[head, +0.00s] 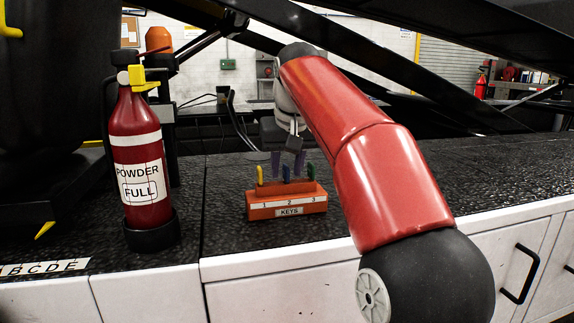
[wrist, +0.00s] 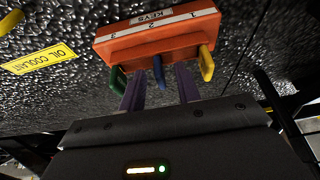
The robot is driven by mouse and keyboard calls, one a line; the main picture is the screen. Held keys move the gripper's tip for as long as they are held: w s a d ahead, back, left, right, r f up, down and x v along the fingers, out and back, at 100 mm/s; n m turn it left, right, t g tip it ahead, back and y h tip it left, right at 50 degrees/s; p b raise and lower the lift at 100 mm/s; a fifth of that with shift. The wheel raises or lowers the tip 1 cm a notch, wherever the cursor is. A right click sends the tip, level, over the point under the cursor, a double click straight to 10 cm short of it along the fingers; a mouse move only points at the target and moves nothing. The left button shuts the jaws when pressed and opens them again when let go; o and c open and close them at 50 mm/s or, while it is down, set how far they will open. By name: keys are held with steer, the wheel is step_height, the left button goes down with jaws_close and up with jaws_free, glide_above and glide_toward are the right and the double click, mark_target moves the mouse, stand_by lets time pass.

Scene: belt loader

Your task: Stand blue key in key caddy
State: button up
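The orange key caddy (head: 262,212) sits on the dark speckled counter, with slots marked 1, 2 and 3 and a KEYS label. The blue key (head: 285,172) stands upright in the middle slot; it also shows in the wrist view (wrist: 158,72). A yellow key (head: 260,175) stands at slot 1 and a green key (head: 311,172) at slot 3. My gripper (head: 287,163) is just behind and above the caddy, its purple fingers apart. In the wrist view, the open fingers (wrist: 160,88) are on either side of the blue key, with gaps visible.
A red powder fire extinguisher (head: 140,165) stands on the counter left of the caddy. A yellow OIL COOLANT label (wrist: 40,60) lies on the counter in the wrist view. Dark machine beams (head: 440,80) cross behind my arm. The counter right of the caddy is partly covered by my arm.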

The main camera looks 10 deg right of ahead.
steer(key=p+v, duration=0.2)
steer(key=v, duration=0.5)
steer(key=shift+r+p, duration=0.35)
steer(key=shift+r, duration=0.05)
steer(key=shift+s, duration=0.15)
steer(key=s+f+t, duration=0.1)
steer(key=s+f, duration=2.4)
steer(key=f, duration=0.3)
